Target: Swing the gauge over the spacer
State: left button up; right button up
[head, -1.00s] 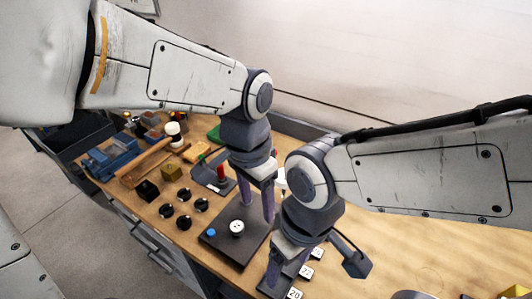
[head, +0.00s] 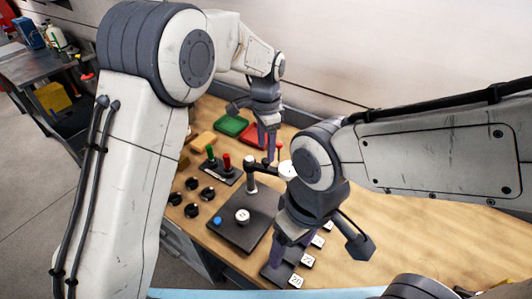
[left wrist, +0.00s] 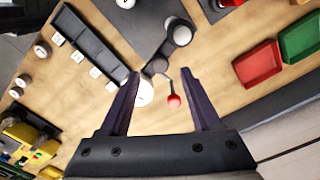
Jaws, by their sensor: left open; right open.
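The gauge is a white round dial (head: 288,170) on a dark swing arm (head: 265,168), which joins a post (head: 251,178) on a dark base plate (head: 240,236). The spacer (head: 242,216), a white disc with a dark centre, sits on the plate in front of the post, apart from the dial. In the left wrist view the dial (left wrist: 145,94) and a red-tipped lever (left wrist: 174,102) lie between the fingers. My left gripper (head: 268,157) is open above the gauge arm, not closed on it. My right gripper (head: 284,248) is open, low over a dark rack, partly hiding it.
The dark rack (left wrist: 92,45) bears white tags. A red tray (head: 262,134) and a green tray (head: 231,125) lie behind. A stand with green and red handles (head: 220,172) and several black knobs (head: 191,184) stand left of the plate. Bare wood lies at right.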

aim_at(266, 160)
pick_arm(q)
jog(key=shift+f+p, duration=0.4)
jog(key=shift+f, duration=1.65)
grip_shut()
jog(key=shift+r, duration=0.1)
